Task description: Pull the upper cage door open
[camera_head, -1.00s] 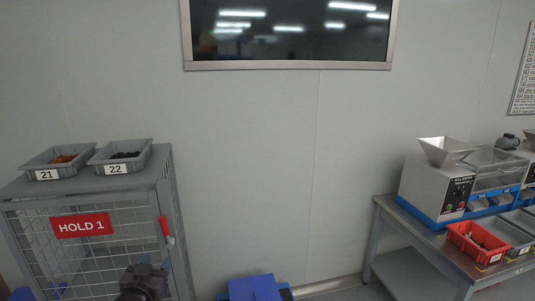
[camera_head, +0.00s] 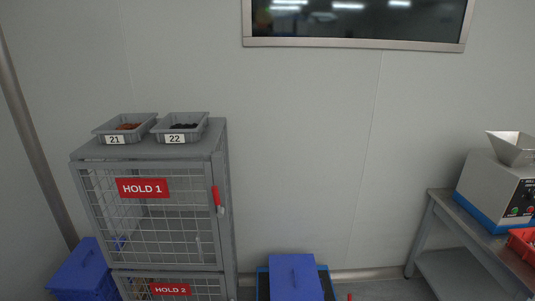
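The upper cage door (camera_head: 165,228) is a grey wire-mesh panel with a red HOLD 1 sign (camera_head: 142,188). It looks shut in the frame of the grey cage (camera_head: 226,215). A red handle (camera_head: 216,196) sits upright at the door's right edge. Below is the lower door with a red HOLD 2 sign (camera_head: 170,289), cut off by the picture's bottom edge. Neither of my grippers shows in the head view now.
Two grey bins, 21 (camera_head: 125,127) and 22 (camera_head: 181,127), stand on the cage top. A blue lidded container (camera_head: 295,277) is on the floor right of the cage, another (camera_head: 83,270) left. A bench (camera_head: 462,232) with a machine (camera_head: 500,180) stands at right.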

